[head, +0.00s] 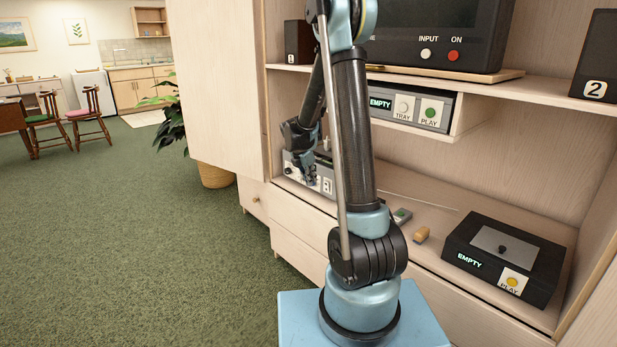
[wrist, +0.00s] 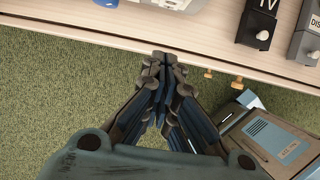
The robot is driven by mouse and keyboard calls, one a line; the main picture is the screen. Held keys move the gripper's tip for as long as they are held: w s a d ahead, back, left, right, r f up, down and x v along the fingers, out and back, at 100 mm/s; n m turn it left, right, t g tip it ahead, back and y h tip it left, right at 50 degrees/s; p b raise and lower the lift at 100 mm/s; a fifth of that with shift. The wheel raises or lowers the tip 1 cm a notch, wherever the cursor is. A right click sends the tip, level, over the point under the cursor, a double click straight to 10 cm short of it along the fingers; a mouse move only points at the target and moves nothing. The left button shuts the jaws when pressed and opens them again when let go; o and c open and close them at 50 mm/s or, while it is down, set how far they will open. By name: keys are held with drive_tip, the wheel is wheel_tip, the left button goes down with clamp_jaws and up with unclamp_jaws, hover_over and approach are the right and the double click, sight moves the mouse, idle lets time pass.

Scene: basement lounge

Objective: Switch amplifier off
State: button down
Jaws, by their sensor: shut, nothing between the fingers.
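A grey unit (head: 325,181) with a dark knob stands at the left end of the lower shelf in the head view, largely hidden behind my arm and gripper. It may be the amplifier, but I can read no such label. My gripper (head: 308,176) is in front of it, pointing down. In the wrist view my gripper (wrist: 165,58) is shut and empty just off the shelf's front edge. A pale device (wrist: 178,4) shows cut off at the top of that view. Whether the gripper touches anything in the head view is unclear.
In the wrist view a black TV box (wrist: 256,24) and a grey box marked DIS (wrist: 306,46) stand on the shelf; drawer knobs (wrist: 238,82) stick out below. Carpet is clear left.

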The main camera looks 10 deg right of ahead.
sight(327, 186)
drive_tip(key=w+d+f, duration=0.3)
drive_tip(key=d+f, duration=0.1)
drive_tip(key=shift+w+d+f, duration=0.25)
drive_tip(key=shift+d+f, duration=0.05)
drive_tip(key=shift+d, duration=0.1)
idle(0.4)
